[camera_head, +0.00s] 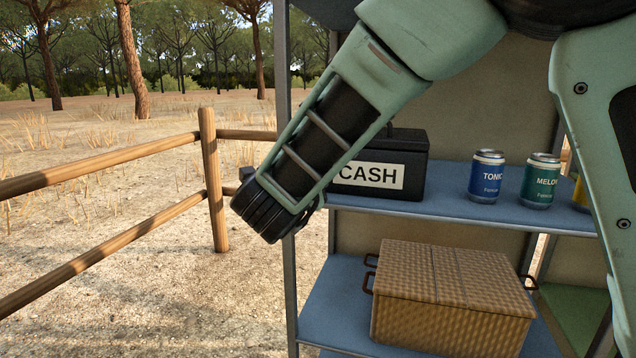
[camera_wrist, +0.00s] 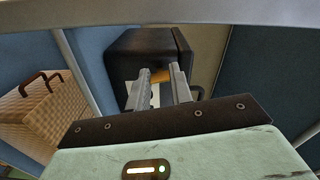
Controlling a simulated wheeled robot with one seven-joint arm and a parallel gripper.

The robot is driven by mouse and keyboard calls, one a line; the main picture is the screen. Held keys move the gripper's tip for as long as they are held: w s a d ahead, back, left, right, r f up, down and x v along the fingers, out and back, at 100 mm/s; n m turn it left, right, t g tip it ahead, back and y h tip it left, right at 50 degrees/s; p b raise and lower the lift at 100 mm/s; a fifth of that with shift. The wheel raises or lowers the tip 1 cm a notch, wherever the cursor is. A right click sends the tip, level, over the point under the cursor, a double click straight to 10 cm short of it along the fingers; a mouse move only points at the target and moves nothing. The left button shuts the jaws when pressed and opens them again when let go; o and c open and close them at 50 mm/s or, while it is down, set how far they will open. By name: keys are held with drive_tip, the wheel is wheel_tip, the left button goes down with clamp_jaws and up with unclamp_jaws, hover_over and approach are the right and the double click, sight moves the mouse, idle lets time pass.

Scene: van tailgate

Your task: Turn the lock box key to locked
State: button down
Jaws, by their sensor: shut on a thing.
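The lock box (camera_head: 409,172) is a black box with a white CASH label. It stands on the upper blue shelf in the head view, partly hidden by my arm. The dark lock box (camera_wrist: 139,45) also shows in the wrist view, just beyond my fingertips. My gripper (camera_wrist: 158,77) is shut on a small orange-gold key (camera_wrist: 160,76) at the face of the box. Only a little of the key shows between the fingers, so I cannot tell its turn angle or whether it is at locked. In the head view my arm hides the fingers.
A blue TONIC can (camera_head: 486,178) and a green MELON can (camera_head: 540,182) stand right of the box on the upper shelf (camera_head: 430,206). A wicker basket (camera_head: 455,310) sits on the lower shelf. A wooden fence (camera_head: 210,180) runs at the left.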

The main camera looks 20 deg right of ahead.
drive_tip(key=shift+f+m+b, duration=0.15)
drive_tip(key=shift+m+b, duration=0.75)
drive_tip(key=shift+b, duration=0.25)
drive_tip(key=c, duration=1.2)
unclamp_jaws()
drive_tip(key=shift+c, duration=0.2)
drive_tip(key=shift+s, duration=0.1)
drive_tip(key=p+v, duration=0.2)
drive_tip(key=v, duration=1.5)
drive_tip(key=shift+a, duration=0.15)
